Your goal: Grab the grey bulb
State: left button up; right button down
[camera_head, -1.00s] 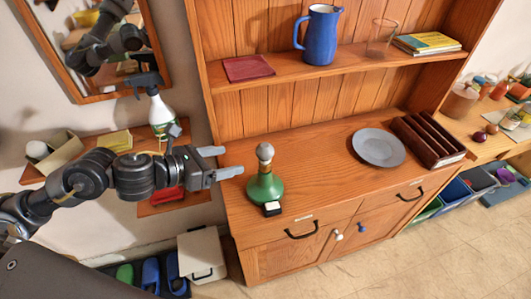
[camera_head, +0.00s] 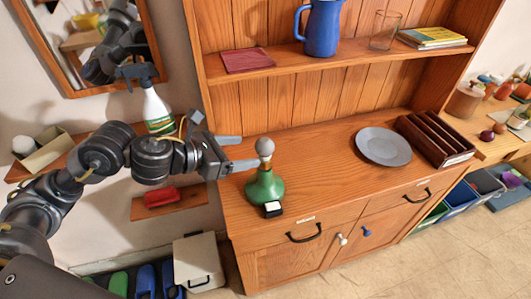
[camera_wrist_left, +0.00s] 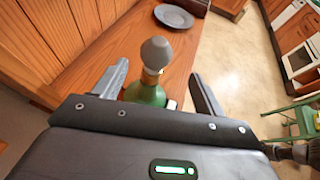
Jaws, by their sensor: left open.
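The grey bulb (camera_head: 265,147) sits on top of a green lamp base (camera_head: 264,188) with a brass-coloured neck, upright on the wooden dresser's counter. My left gripper (camera_head: 250,151) is open, its two fingertips just left of the bulb in the head view. In the left wrist view the bulb (camera_wrist_left: 156,54) stands beyond the fingers, between their lines, and the gripper (camera_wrist_left: 160,85) is empty. The gripper's body hides the bottom of the lamp base there. My right gripper is not in view.
A small black-and-white block (camera_head: 272,209) stands in front of the lamp. A grey plate (camera_head: 382,146) and a dark slotted rack (camera_head: 435,139) are to the right. A blue jug (camera_head: 322,28) stands on the shelf above. The counter between lamp and plate is clear.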

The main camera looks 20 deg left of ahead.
aim_at(256, 148)
pick_arm(q)
jog(key=shift+w+d+f, duration=0.1)
jog(key=shift+w+d, duration=0.15)
jog(key=shift+w, duration=0.1)
jog(key=p+x, duration=0.1)
jog(key=x, duration=0.3)
jog(key=shift+w+a+f, duration=0.1)
jog(key=shift+w+f, duration=0.1)
jog(key=shift+w, duration=0.1)
jog(key=shift+s, duration=0.1)
jog(key=shift+c, duration=0.3)
jog(key=c, duration=1)
jog(key=shift+a, duration=0.1)
